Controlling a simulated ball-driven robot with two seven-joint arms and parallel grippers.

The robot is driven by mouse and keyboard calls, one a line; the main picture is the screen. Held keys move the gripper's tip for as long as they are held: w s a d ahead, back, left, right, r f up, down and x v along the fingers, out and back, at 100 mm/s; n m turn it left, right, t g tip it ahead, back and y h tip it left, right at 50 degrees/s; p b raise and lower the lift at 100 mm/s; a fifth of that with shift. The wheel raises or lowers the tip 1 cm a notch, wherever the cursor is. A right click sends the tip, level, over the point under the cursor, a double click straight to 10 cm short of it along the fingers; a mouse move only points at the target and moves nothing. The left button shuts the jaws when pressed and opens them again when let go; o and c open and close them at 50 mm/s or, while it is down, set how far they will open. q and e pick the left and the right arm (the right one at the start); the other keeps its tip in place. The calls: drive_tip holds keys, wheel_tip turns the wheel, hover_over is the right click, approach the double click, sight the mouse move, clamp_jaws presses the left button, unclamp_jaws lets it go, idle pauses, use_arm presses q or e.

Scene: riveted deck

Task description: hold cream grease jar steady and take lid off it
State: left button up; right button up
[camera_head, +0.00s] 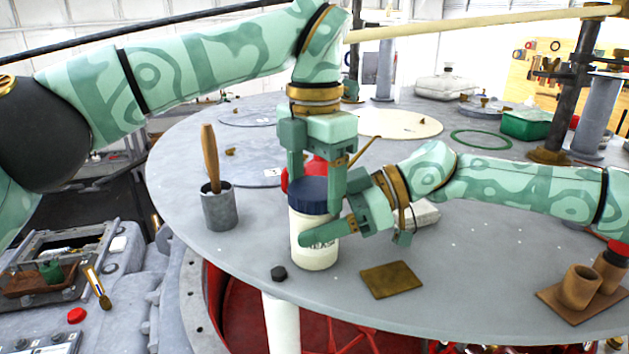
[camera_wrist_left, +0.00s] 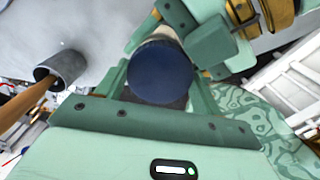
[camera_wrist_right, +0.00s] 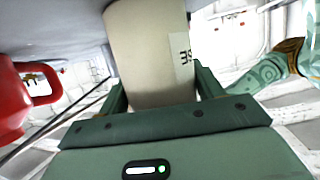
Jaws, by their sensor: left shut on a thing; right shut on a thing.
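The cream grease jar (camera_head: 314,258) stands upright on the round grey deck, with its dark blue lid (camera_head: 312,192) on top. My left gripper (camera_head: 316,198) reaches down from above and is shut on the lid, one finger on each side. The lid fills the space between the fingers in the left wrist view (camera_wrist_left: 161,72). My right gripper (camera_head: 318,236) comes in from the right, lower down, and is shut on the jar's body. The cream body with part of a printed label shows between its fingers in the right wrist view (camera_wrist_right: 148,50).
A grey cup (camera_head: 220,210) with a wooden-handled tool stands left of the jar. A red object (camera_head: 309,168) is close behind. Brown pots (camera_head: 581,285) stand at far right.

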use_arm(q)
drive_tip(key=o, duration=1.1)
